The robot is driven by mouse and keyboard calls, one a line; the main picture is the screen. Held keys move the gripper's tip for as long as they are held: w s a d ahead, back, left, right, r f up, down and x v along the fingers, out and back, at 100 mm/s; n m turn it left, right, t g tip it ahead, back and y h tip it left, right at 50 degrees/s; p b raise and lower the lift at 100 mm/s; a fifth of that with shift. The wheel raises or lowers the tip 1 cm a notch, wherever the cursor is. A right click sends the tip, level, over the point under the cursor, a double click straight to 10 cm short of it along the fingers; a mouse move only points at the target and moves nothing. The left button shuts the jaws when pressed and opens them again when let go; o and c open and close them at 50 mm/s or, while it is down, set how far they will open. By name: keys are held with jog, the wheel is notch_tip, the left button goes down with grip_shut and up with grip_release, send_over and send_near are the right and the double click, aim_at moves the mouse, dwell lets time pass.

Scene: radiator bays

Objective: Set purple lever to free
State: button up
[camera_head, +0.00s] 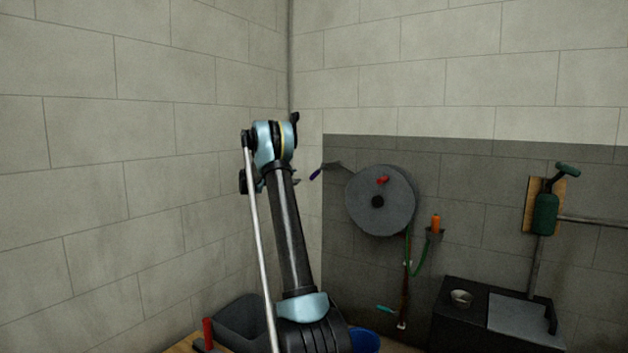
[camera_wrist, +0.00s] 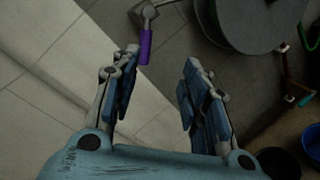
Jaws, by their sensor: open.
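The purple lever (camera_head: 316,174) juts out to the left of a grey round disc on the back wall, on a grey metal arm. In the wrist view the purple lever (camera_wrist: 145,46) hangs from its grey arm at the top, just beyond the fingertips and nearer the left finger. My gripper (camera_wrist: 158,72) is open and empty, its two blue-padded fingers spread apart. In the head view my gripper is mostly hidden behind my arm. No marking for free can be made out.
The grey disc (camera_head: 362,205) with a red knob (camera_head: 382,180) is right of the lever. An orange-handled item (camera_head: 435,223) hangs by a green hose. A dark bench (camera_head: 470,320), a green pump-like device (camera_head: 546,213) and a blue bucket (camera_head: 366,341) stand nearby. The left wall is bare.

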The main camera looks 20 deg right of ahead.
aim_at(313, 176)
jog(key=shift+n+h, duration=0.4)
jog(key=shift+n, duration=0.1)
jog(key=w+x, duration=0.1)
jog(key=x, duration=0.5)
jog(key=w+a+x, duration=0.1)
jog(key=x, duration=0.5)
jog(key=w+f+x, duration=0.1)
jog(key=x, duration=0.5)
jog(key=shift+w+f, duration=0.1)
jog(key=shift+w, duration=0.25)
grip_shut()
